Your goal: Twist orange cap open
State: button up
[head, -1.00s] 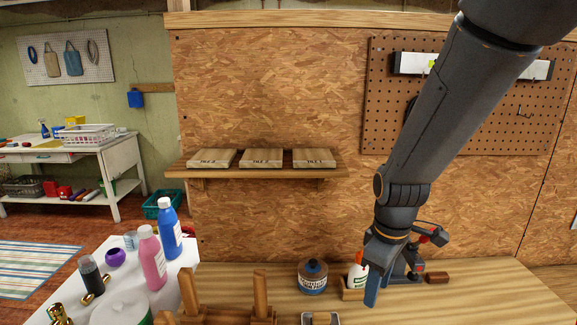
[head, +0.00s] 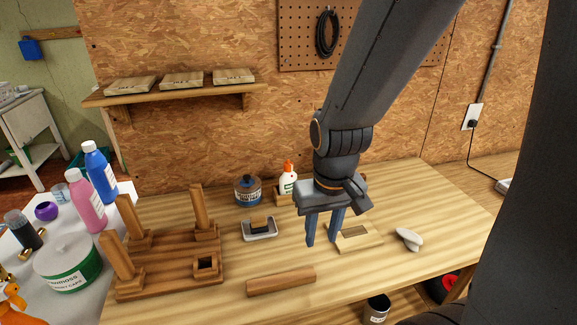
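A small white bottle (head: 288,184) with an orange cap (head: 288,166) stands upright in a low wooden holder (head: 282,199) near the back of the workbench. My gripper (head: 322,240) points down, to the right of and nearer than the bottle. Its two blue-grey fingers are apart with nothing between them. The fingers are clear of the cap. The bottle's lower end is hidden by the holder.
A round jar (head: 248,191) stands just left of the bottle. A small tray with a block (head: 260,229), a wooden bar (head: 281,281), a wooden frame (head: 362,239) and a peg stand (head: 170,268) lie on the bench (head: 430,205). A shelf (head: 170,93) hangs on the wall.

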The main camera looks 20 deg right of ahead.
aim_at(287, 165)
jog(key=k, duration=0.2)
jog(key=u, duration=2.1)
jog(key=k, duration=1.15)
jog(key=z, duration=1.75)
jog(key=i, duration=1)
